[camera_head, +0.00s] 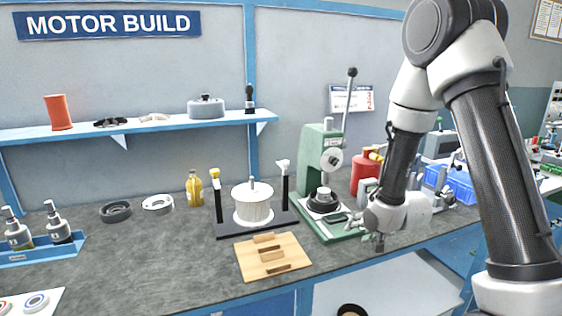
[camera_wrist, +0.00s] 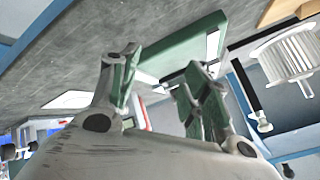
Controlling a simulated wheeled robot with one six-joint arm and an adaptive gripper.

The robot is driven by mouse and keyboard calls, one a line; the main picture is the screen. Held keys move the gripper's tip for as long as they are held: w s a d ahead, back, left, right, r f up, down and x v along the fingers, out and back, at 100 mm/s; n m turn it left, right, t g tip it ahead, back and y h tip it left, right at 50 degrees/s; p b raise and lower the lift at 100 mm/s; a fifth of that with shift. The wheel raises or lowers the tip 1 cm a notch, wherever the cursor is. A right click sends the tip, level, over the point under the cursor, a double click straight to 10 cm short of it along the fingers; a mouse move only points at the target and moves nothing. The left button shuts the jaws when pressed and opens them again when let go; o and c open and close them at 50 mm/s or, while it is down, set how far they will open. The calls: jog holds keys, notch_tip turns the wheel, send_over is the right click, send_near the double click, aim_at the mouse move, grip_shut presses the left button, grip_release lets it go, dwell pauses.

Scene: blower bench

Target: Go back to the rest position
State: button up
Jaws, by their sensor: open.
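The press base (camera_wrist: 185,60) appears beyond the fingers in that view. My arm reaches in from the right side of the head view, bent at the elbow.
A white finned drum (camera_head: 253,205) stands on a dark fixture (camera_head: 230,232) left of the press. A wooden block board (camera_head: 272,262) lies at the bench front. A red canister (camera_head: 362,175) and blue bins (camera_head: 455,185) stand behind and right of my gripper. The bench's left middle (camera_head: 140,255) is clear.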

jog(key=s+d+r+n+g+h, duration=0.1)
jog(key=s+d+r+n+g, duration=0.25)
jog(key=s, duration=0.45)
jog(key=s+d+r+n+g+h, duration=0.1)
jog(key=s+d+r+n+g, duration=0.2)
jog(key=s, duration=0.5)
jog(key=s+d+r+t, duration=0.2)
jog(key=s+d+r, duration=0.1)
jog(key=s+r, duration=1.1)
notch_tip(320, 180, up, 4)
jog(key=shift+s+r+m, duration=0.1)
jog(key=shift+s+m, duration=0.15)
jog(key=shift+m, duration=0.2)
